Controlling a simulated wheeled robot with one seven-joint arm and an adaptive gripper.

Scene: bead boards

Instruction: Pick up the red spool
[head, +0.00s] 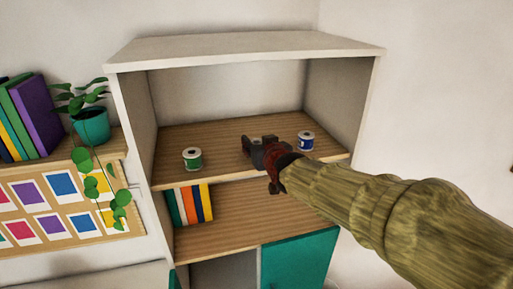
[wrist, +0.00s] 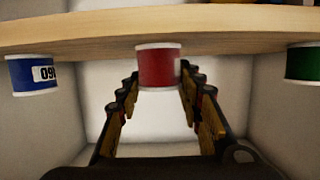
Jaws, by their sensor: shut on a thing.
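The red spool (wrist: 158,67), with white rims, is in the middle of the wrist view, which shows the scene upside down. My gripper (wrist: 158,84) is shut on it, with one finger on each side. In the head view my gripper (head: 262,150) is over the upper wooden shelf board and hides the red spool. In the wrist view the spool's rim meets the board's edge; I cannot tell whether it rests on the board or is just clear of it.
A green spool (head: 192,158) stands left on the same board (head: 226,135), and a blue spool (head: 306,141) stands right, close to my gripper. Side walls and the cabinet top (head: 240,47) enclose the compartment. Books (head: 190,204) stand on the shelf below.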

